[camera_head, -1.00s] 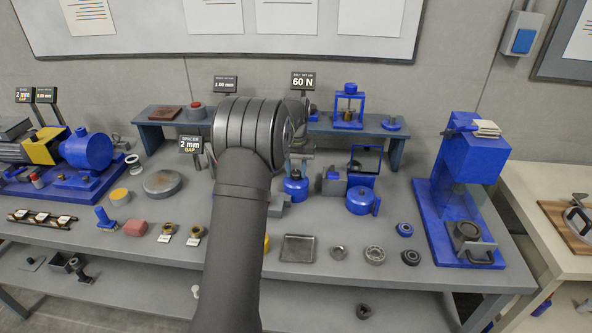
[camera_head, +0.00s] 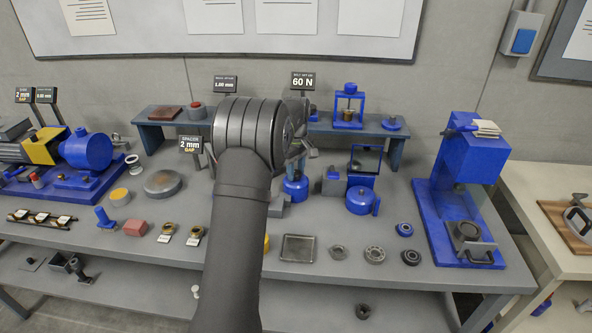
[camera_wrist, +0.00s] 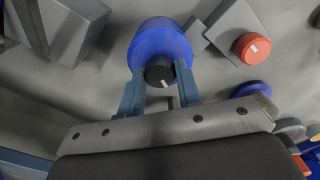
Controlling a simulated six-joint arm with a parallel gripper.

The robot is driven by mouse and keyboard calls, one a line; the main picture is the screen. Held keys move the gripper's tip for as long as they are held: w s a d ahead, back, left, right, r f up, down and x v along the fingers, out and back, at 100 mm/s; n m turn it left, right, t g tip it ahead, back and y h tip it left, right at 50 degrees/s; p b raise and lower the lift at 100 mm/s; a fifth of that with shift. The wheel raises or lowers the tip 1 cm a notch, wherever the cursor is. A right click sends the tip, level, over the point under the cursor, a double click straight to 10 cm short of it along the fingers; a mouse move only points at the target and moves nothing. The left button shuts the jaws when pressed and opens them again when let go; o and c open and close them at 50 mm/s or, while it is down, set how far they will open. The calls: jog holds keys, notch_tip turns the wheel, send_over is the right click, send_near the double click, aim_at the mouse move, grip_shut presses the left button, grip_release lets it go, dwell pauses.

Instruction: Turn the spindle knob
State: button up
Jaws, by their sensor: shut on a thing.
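The spindle knob (camera_wrist: 158,75) is dark with a white mark on its face. It projects from a rounded blue body (camera_wrist: 160,45) in the wrist view. My gripper (camera_wrist: 160,80) is shut on the knob, with one blue-grey finger on each side of it. In the head view my arm hides the knob and the fingertips. A small black readout sign (camera_head: 225,83) stands behind my wrist on the raised shelf, showing a value in mm.
An orange-red knob (camera_wrist: 253,48) with a white mark sits to the right of the held one. In the head view, a blue lidded pot (camera_head: 361,200), a square metal tray (camera_head: 298,248) and a blue press (camera_head: 470,165) stand to the right.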

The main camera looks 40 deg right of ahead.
aim_at(296, 172)
jog(key=shift+r+n, duration=0.1)
jog(key=shift+n, duration=1)
jog(key=o, duration=1)
jog(key=shift+c, duration=0.2)
notch_tip(296, 172, up, 17)
jog(key=shift+r, duration=0.15)
